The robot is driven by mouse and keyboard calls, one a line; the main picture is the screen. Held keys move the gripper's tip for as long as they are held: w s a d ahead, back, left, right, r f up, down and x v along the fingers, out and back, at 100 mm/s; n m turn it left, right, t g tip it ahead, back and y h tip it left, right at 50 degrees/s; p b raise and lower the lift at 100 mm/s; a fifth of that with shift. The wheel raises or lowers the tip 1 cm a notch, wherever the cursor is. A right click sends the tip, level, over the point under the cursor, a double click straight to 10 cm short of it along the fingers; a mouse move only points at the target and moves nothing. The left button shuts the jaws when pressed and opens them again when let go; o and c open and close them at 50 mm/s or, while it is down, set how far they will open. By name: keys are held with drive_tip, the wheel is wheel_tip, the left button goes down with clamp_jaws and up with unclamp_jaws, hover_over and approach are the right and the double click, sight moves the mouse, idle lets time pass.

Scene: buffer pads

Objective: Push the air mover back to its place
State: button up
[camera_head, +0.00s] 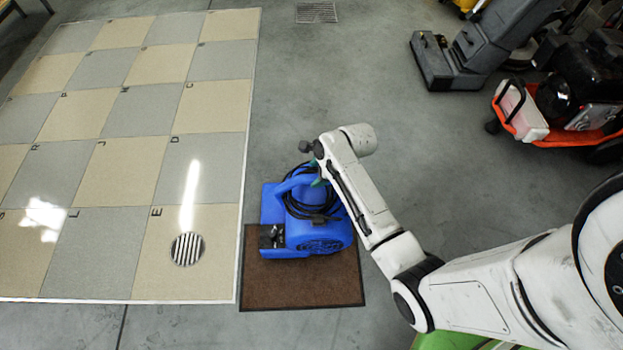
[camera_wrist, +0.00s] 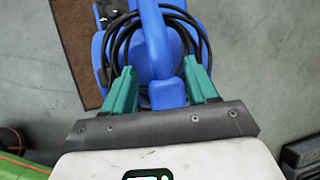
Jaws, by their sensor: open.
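The blue air mover (camera_head: 277,205) stands on the floor to the right of the checkered platform. Its near part is on the brown mat (camera_head: 300,290) and its far part extends past the mat's far edge. A coiled black cord hangs around its handle. In the wrist view the air mover's handle (camera_wrist: 153,35) passes between the two green fingers of my gripper (camera_wrist: 158,68). The fingers are open, with gaps beside the handle. In the head view my gripper (camera_head: 318,182) is at the air mover's top, mostly hidden by my arm.
The checkered platform (camera_head: 105,180) has lettered tiles and a round grille (camera_head: 187,249); its raised edge runs close left of the air mover. A grey floor machine (camera_head: 450,60) and an orange machine (camera_head: 580,105) stand at upper right. Bare floor lies beyond the air mover.

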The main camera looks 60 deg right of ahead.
sight(312, 177)
drive_tip(key=shift+b+x, duration=0.65)
drive_tip(key=shift+x, duration=1.35)
clamp_jaws()
